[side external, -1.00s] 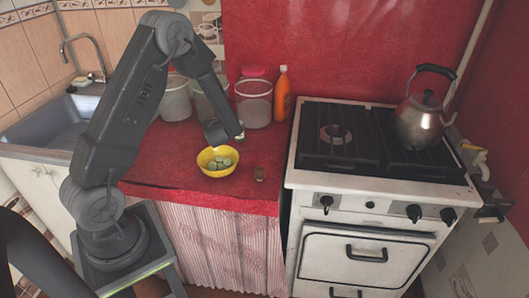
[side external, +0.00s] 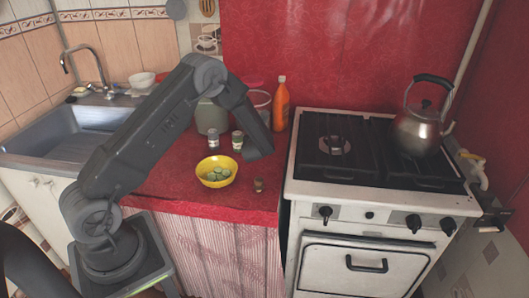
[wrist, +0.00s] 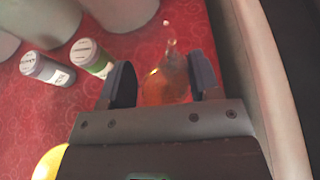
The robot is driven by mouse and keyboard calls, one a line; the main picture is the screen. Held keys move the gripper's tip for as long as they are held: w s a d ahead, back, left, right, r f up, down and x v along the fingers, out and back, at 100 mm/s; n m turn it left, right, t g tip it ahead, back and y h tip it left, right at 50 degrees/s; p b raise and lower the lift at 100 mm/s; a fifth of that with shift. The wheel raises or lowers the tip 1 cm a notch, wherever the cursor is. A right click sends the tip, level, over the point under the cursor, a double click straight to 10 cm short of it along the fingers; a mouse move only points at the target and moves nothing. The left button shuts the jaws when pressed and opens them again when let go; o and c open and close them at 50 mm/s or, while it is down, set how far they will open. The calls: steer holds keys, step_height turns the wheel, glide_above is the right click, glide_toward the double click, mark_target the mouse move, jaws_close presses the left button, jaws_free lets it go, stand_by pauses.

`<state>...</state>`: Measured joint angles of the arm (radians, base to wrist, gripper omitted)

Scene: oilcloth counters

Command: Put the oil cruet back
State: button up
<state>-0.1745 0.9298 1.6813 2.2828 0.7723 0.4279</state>
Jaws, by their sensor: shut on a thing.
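The oil cruet (wrist: 168,82) is a small clear glass vessel with amber oil and a narrow neck. In the wrist view it sits between the two fingers of my gripper (wrist: 160,86), which is shut on it. In the side view my gripper (side external: 258,155) is low over the right part of the red counter (side external: 180,190), near the stove's edge. The cruet is hidden behind the gripper there. I cannot tell whether its base touches the counter.
Two shakers (side external: 213,139) (side external: 237,140) stand left of my gripper. A yellow bowl (side external: 205,180) with green pieces and a small brown item (side external: 258,185) are in front. Containers (side external: 210,115) and an orange bottle (side external: 280,105) stand behind. The stove (side external: 300,180) borders the right.

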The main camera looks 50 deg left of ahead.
steer(key=shift+w+d+f, duration=0.35)
steer(key=shift+w+f, duration=0.05)
steer(key=shift+w, duration=0.05)
steer(key=shift+f, duration=1.95)
steer(key=o, duration=1)
steer(key=shift+f, duration=0.1)
steer(key=shift+o, duration=0.2)
